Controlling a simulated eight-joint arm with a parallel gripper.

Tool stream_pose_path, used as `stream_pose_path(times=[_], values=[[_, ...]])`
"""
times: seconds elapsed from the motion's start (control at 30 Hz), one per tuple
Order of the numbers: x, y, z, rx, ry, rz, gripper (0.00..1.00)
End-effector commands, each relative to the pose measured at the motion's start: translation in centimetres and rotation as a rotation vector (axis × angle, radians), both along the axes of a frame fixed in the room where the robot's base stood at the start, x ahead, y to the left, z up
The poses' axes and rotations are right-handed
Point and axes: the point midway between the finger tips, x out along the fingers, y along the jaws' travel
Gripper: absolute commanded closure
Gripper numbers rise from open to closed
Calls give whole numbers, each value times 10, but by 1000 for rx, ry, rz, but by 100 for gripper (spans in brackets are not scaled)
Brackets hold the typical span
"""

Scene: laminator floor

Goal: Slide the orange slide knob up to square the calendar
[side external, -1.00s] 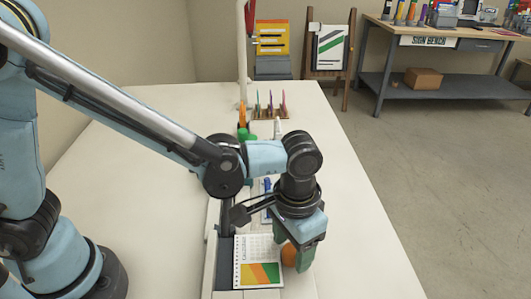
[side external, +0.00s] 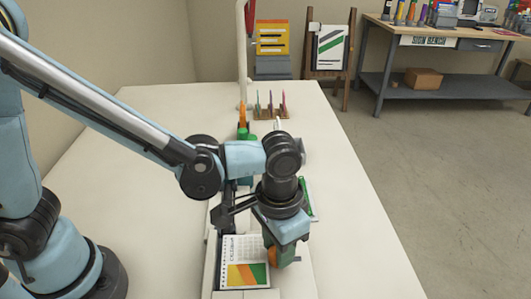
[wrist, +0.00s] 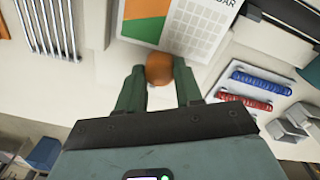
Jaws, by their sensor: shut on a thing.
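The orange slide knob (side external: 272,256) is a round ball beside the right edge of the calendar. It also shows in the wrist view (wrist: 159,68), between two green fingers. My gripper (wrist: 160,82) is shut on the knob, and the fingers partly hide it. In the side view, my gripper (side external: 284,258) points down over the knob. The calendar (side external: 243,260) is a white sheet with a date grid and an orange, yellow and green design. It lies flat on the pale fixture, and its left edge reaches the dark strip. Its near part shows in the wrist view (wrist: 198,30).
A blue coil (wrist: 262,83) and a red coil (wrist: 245,101) lie beside the fixture. Metal rods (wrist: 47,25) show at the wrist view's upper left. A pen rack (side external: 270,113) stands farther back. The white table (side external: 345,220) is clear to the right.

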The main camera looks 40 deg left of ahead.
Motion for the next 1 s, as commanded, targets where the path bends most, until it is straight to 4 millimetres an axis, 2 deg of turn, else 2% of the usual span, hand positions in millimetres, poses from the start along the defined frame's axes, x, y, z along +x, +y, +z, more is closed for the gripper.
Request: stream_pose_path(times=[0.27, 0.3, 0.43, 0.77, 1.0], values=[[-4, 5, 0, 10, 7, 1, 100], [-4, 5, 0, 9, 6, 1, 59], [-3, 4, 0, 7, 6, 1, 39], [-3, 3, 1, 5, 5, 0, 39], [-3, 4, 24, 4, 4, 0, 39]])
